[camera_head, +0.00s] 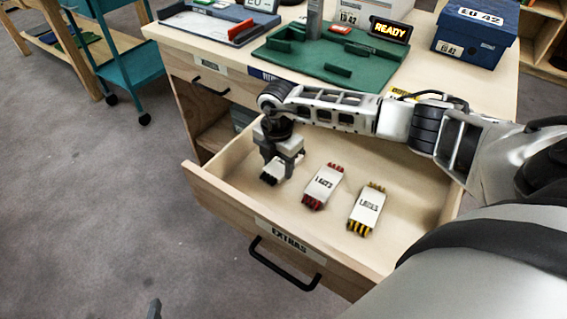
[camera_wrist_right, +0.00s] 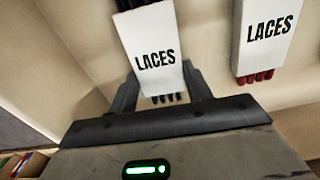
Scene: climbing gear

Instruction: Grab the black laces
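The black laces (camera_wrist_right: 160,58) are a white pack labelled LACES with black lace ends, in the open drawer at the left of three packs. In the head view, my right gripper mostly hides them; only a bit of the pack (camera_head: 272,173) shows. My right gripper (camera_head: 279,170) points down into the drawer. In the right wrist view, its fingers (camera_wrist_right: 160,82) stand apart, one on each side of the pack's near end; I cannot tell whether they press on it. A small grey tip, seemingly of my left gripper (camera_head: 153,308), shows at the bottom edge.
Red laces (camera_head: 322,186) and yellow laces (camera_head: 367,208) lie to the right in the same drawer. The drawer front (camera_head: 228,209), labelled EXTRAS, has a black handle. The bench above holds a green tray (camera_head: 290,60) and a blue box (camera_head: 474,38).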

